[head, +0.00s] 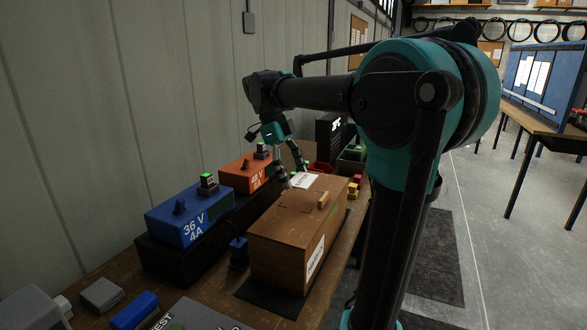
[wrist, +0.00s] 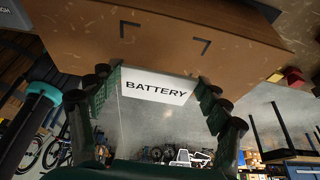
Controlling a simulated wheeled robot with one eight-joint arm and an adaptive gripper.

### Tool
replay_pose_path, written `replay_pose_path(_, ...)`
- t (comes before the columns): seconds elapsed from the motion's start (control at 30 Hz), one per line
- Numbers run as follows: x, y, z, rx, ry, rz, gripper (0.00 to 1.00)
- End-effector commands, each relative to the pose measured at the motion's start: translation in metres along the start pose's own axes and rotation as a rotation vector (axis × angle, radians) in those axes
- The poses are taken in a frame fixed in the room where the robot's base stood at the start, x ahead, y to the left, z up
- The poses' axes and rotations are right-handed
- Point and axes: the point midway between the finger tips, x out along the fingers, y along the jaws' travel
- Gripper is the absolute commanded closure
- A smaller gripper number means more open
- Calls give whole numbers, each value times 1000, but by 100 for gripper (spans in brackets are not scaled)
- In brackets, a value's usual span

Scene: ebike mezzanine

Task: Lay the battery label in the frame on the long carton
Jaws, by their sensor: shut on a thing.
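The battery label (wrist: 154,88), a white card printed BATTERY, is held between the fingers of my gripper (wrist: 160,82) in the wrist view. In the head view the white label (head: 304,180) shows at the far end of the long carton (head: 275,232), with my gripper (head: 293,175) above it. The brown carton top (wrist: 75,38) fills the upper wrist view. Two black corner marks of the frame (wrist: 201,47) show there, apart from the label. Whether the label touches the carton cannot be told.
A blue charger (head: 188,215) and an orange charger (head: 243,174) stand left of the carton. A blue block (head: 134,310) lies at the near left.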

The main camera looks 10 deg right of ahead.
Motion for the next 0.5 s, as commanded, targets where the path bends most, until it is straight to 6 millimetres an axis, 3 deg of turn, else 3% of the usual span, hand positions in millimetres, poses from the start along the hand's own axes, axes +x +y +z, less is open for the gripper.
replay_pose_path(0.5, 41, 0, 17, 0, 0, 0, 35)
